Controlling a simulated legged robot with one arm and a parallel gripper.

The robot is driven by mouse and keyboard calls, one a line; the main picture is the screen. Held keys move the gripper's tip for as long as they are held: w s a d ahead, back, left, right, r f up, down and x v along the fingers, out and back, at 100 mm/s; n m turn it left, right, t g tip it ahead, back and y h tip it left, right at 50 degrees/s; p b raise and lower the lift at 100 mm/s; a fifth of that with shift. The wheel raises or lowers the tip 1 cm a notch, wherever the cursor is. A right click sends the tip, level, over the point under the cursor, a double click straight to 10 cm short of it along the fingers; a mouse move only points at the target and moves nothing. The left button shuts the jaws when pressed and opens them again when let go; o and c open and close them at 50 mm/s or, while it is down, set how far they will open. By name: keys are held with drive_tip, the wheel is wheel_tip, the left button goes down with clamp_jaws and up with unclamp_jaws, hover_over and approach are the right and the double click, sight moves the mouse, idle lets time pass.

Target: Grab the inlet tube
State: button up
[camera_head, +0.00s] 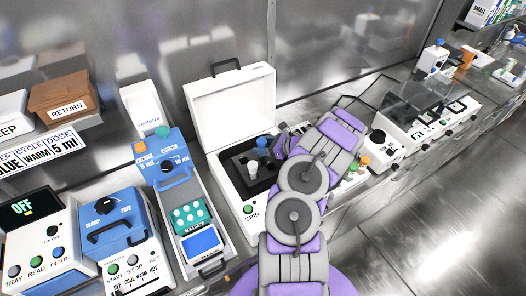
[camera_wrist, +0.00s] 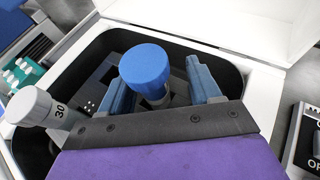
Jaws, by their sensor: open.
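A tube with a round blue cap (camera_wrist: 146,66) stands upright in the centrifuge well in the wrist view. My gripper (camera_wrist: 163,82) is open, with one blue finger on each side of this tube; whether either touches it I cannot tell. A white-capped tube (camera_wrist: 34,106) marked "30" leans to the left, outside the fingers. No label shows which one is the inlet tube. In the head view a white-topped tube (camera_head: 262,143) stands in the well, left of my gripper, which my arm partly hides.
The centrifuge (camera_head: 238,190) is a white box with its lid (camera_head: 232,108) raised behind the well and a SPIN button in front. A blue dosing device (camera_head: 168,165) and a green rack (camera_head: 189,215) stand close on its left. More devices (camera_head: 418,128) line the bench on the right.

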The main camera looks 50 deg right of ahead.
drive_tip(key=shift+a+r, duration=0.2)
drive_tip(key=shift+a, duration=0.4)
drive_tip(key=shift+c, duration=1.2)
drive_tip(key=shift+d+f, duration=0.1)
drive_tip(key=shift+d, duration=0.25)
drive_tip(key=c, duration=0.7)
drive_tip(key=shift+c, duration=0.2)
drive_tip(key=shift+a, duration=0.1)
